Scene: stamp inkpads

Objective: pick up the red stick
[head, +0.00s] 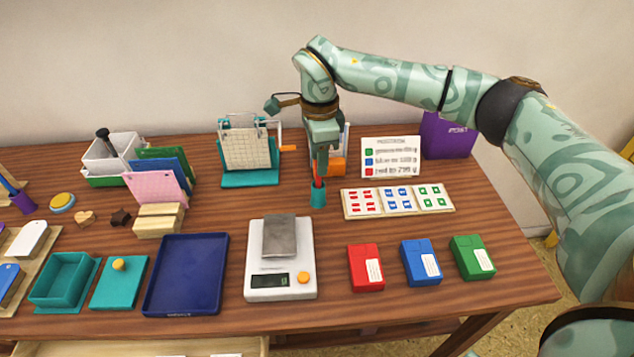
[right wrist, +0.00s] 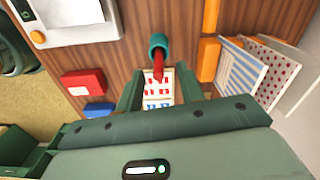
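The red stick (head: 318,183) stands in a small teal cup (head: 318,198) on the table, behind the scale. In the right wrist view the red stick (right wrist: 158,62) rises from the teal cup (right wrist: 158,42). My right gripper (head: 320,172) points down just above the cup. In the right wrist view its two fingers (right wrist: 158,72) are apart, with the stick's upper end showing in the gap between them. I cannot tell whether either finger touches it. In the head view the fingers partly hide the stick. My left gripper is not in view.
A white scale (head: 262,293) with a grey block stands in front of the cup. A card tray (head: 348,213) lies to its right, with a sign (head: 391,145) behind. A teal stand (head: 250,179) stands to the left. Red, blue and green boxes (head: 420,263) lie in front right.

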